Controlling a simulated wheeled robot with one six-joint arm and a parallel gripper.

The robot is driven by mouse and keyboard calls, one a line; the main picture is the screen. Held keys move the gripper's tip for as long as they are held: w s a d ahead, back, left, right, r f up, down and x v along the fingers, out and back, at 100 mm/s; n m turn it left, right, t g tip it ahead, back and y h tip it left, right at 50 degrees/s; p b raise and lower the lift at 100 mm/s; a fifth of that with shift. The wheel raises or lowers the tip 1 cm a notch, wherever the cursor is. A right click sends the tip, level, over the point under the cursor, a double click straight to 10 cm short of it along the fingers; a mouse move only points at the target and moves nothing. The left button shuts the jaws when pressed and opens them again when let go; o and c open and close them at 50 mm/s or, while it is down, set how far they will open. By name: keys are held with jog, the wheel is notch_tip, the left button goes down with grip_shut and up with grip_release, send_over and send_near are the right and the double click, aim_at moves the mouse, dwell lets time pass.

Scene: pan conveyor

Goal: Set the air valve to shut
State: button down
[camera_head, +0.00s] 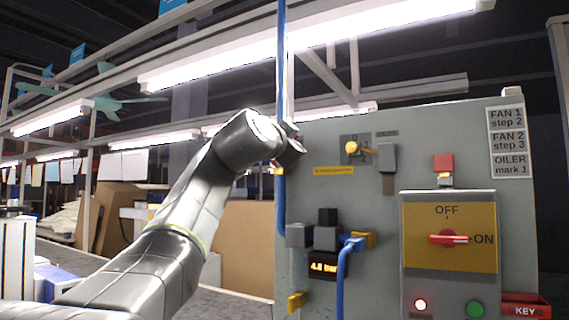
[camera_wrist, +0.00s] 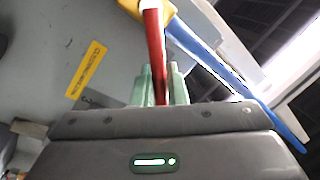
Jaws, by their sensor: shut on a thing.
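The air valve shows in the wrist view as a yellow body (camera_wrist: 167,12) on a blue pipe (camera_wrist: 225,72), with a long red lever (camera_wrist: 153,45). My gripper (camera_wrist: 160,85) has its green fingers on both sides of the lever's lower end and is shut on it. In the head view my gripper (camera_head: 290,150) is at the blue pipe (camera_head: 281,60), by the left edge of the grey cabinet. There my wrist hides most of the valve and lever, so the lever's angle to the pipe is hard to tell.
The grey cabinet (camera_head: 380,115) carries a yellow knob (camera_head: 352,148), a red switch (camera_head: 448,239) pointing to ON, and a pressure display (camera_head: 323,267). A blue hose (camera_head: 342,285) hangs below. A yellow label (camera_wrist: 87,70) lies beside the lever in the wrist view.

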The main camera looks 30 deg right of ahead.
jog(key=f+m+b, duration=0.1)
jog(key=m+b, duration=0.2)
jog(key=s+f+m+g+h+b, duration=0.1)
jog(key=f+m+b, duration=0.1)
jog(key=m+b, duration=0.2)
jog(key=d+f+m+g+h+b, duration=0.1)
jog(key=m+b, duration=0.2)
jog(key=shift+s+f+b, duration=0.3)
jog(key=shift+f, duration=0.05)
jog(key=shift+m, duration=0.4)
jog(key=c, duration=1.5)
grip_release()
jog(key=shift+c, duration=0.2)
jog(key=shift+a, duration=0.1)
jog(key=b+v, duration=0.5)
jog(key=v, duration=0.8)
jog(key=shift+s+a, duration=0.25)
jog(key=shift+d, duration=0.1)
